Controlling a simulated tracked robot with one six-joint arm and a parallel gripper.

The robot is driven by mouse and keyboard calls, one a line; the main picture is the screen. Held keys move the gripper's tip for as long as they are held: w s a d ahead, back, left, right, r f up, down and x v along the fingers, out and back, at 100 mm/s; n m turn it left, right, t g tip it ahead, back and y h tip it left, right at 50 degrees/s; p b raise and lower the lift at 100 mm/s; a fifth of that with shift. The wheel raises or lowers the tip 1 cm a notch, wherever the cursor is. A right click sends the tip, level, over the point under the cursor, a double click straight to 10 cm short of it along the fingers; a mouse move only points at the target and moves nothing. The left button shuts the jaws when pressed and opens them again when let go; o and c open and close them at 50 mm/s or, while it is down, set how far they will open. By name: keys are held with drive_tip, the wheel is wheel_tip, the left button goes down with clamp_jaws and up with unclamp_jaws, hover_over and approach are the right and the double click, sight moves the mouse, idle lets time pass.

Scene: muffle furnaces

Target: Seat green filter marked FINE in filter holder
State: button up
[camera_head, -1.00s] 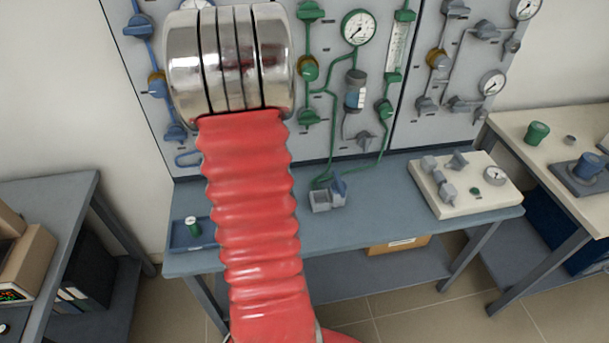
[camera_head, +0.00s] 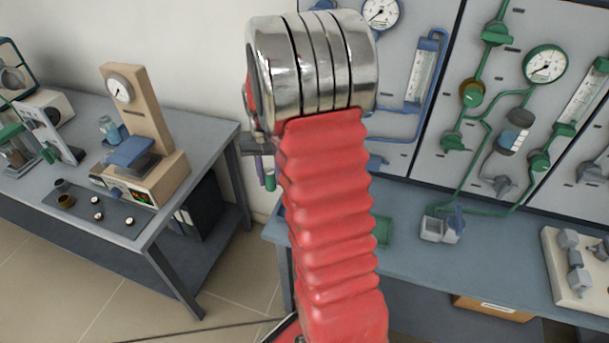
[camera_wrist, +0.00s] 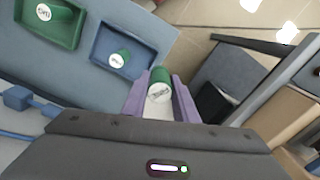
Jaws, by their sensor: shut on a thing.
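My gripper (camera_wrist: 158,95) has purple fingers and is shut on a green filter (camera_wrist: 159,88) with a white label on its end. That label is too blurred to read. In the head view my gripper (camera_head: 264,170) shows left of my red arm sleeve, with the green filter (camera_head: 270,182) at its tips, off the bench's left end. I cannot tell for certain which part is the filter holder.
A small grey open-topped fixture with a blue lever (camera_head: 433,230) stands on the blue-grey bench (camera_head: 410,262) below the gauge panel. A side table (camera_head: 90,130) at left carries a beige instrument (camera_head: 150,150) and small parts. Floor shows between the two tables.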

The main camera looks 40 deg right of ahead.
drive_tip(key=w+a+n, duration=0.4)
drive_tip(key=a, duration=0.8)
drive_tip(key=w+a+r+n, duration=0.1)
drive_tip(key=w+a+n, duration=0.3)
drive_tip(key=a, duration=0.7)
drive_tip(key=shift+w+a+r, duration=0.25)
drive_tip(key=shift+a+r, duration=0.05)
drive_tip(key=shift+a, duration=0.1)
drive_tip(key=shift+s, duration=0.1)
